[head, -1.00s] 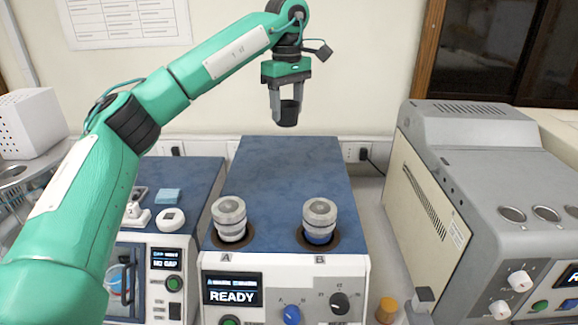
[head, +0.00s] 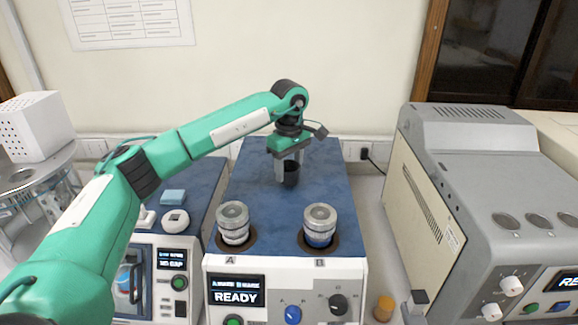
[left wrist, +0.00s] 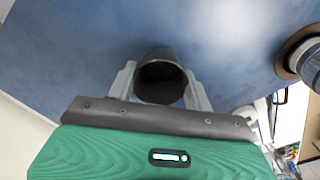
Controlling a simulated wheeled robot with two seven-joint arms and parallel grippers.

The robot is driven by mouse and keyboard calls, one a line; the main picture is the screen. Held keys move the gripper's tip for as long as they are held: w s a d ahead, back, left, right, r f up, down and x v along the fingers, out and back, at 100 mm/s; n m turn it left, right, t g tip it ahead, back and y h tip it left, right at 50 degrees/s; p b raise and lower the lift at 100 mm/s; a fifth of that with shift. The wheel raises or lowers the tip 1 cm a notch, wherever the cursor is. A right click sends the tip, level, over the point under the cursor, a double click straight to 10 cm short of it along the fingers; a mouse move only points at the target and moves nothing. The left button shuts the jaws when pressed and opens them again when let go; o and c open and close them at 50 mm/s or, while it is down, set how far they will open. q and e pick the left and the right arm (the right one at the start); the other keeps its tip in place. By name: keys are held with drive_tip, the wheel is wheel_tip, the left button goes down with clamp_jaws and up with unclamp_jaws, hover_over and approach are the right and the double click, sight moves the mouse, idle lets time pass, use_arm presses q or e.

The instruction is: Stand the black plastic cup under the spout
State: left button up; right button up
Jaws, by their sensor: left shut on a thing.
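My left gripper (head: 288,178) is shut on the black plastic cup (head: 291,174), over the blue top of the middle machine (head: 262,185), behind its two capped ports. The cup looks upright. In the left wrist view the cup (left wrist: 160,78) sits between the two fingers of my left gripper (left wrist: 161,88), with its dark open mouth facing the camera. I cannot tell whether the cup touches the blue top. No spout is clearly seen. My right gripper is not in view.
Two metal-capped vessels stand in ports A (head: 233,222) and B (head: 320,224) at the front of the middle machine. A grey machine (head: 470,170) stands to the right. A small blue block (head: 172,197) and a white round item (head: 175,221) lie on the left machine.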

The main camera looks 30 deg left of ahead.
use_arm(q)
drive_tip(key=shift+a+f, duration=0.1)
drive_tip(key=shift+f, duration=0.45)
drive_tip(key=shift+f, duration=0.15)
drive_tip(key=o, duration=0.9)
drive_tip(key=shift+o, duration=0.2)
